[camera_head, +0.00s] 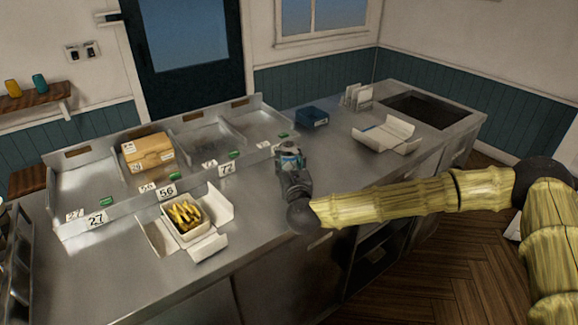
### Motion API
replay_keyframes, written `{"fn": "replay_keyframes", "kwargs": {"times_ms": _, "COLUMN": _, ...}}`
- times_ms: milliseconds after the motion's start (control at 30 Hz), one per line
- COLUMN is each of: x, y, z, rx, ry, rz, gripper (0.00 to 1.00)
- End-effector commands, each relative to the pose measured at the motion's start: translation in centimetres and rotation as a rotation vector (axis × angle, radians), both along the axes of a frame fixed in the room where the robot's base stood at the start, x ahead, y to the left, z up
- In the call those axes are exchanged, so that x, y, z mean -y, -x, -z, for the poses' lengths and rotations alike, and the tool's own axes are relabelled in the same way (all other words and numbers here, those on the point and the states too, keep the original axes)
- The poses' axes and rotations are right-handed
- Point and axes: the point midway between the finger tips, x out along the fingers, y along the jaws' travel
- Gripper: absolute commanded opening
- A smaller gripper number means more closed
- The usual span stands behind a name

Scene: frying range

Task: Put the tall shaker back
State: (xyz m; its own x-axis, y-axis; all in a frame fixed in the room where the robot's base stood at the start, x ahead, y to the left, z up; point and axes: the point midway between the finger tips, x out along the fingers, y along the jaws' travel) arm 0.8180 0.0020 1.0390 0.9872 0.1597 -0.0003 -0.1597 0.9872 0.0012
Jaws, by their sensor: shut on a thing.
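My gripper (291,166) is over the steel counter, just right of the tray compartments, with its hand pointing away from me. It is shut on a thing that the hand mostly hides. Pale and teal patches show at the fingers, but I cannot make out the held thing's shape or confirm that it is the tall shaker. On the small wooden wall shelf (38,101) at the far left stand a yellow shaker-like container (12,88) and a teal one (39,82).
An open carton of fries (186,213) stands at the counter's front. A cardboard box (148,153) sits in a compartment. A blue tub (311,117), an open empty carton (386,134) and a dark sink (427,110) are to the right. Bare counter lies between.

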Motion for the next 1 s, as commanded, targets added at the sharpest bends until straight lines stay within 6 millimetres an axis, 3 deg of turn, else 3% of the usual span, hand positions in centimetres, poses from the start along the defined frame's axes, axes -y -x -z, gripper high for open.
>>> {"fn": "replay_keyframes", "kwargs": {"times_ms": 200, "x": 0.0, "y": 0.0, "z": 2.1, "rx": -0.001, "ry": 0.000, "rz": 0.000, "gripper": 0.03}}
{"fn": "replay_keyframes", "kwargs": {"times_ms": 567, "x": 0.0, "y": 0.0, "z": 2.5, "rx": 0.000, "ry": 0.000, "rz": 0.000, "gripper": 0.03}}
{"fn": "replay_keyframes", "kwargs": {"times_ms": 600, "x": 0.0, "y": 0.1, "z": 2.6, "rx": 0.000, "ry": 0.001, "rz": 0.000, "gripper": 0.45}}
{"fn": "replay_keyframes", "kwargs": {"times_ms": 700, "x": 0.0, "y": 0.1, "z": 2.5, "rx": -0.001, "ry": 0.001, "rz": 0.000, "gripper": 0.63}}
{"fn": "replay_keyframes", "kwargs": {"times_ms": 1000, "x": 0.0, "y": 0.1, "z": 2.4, "rx": -0.001, "ry": 0.001, "rz": 0.000, "gripper": 0.65}}
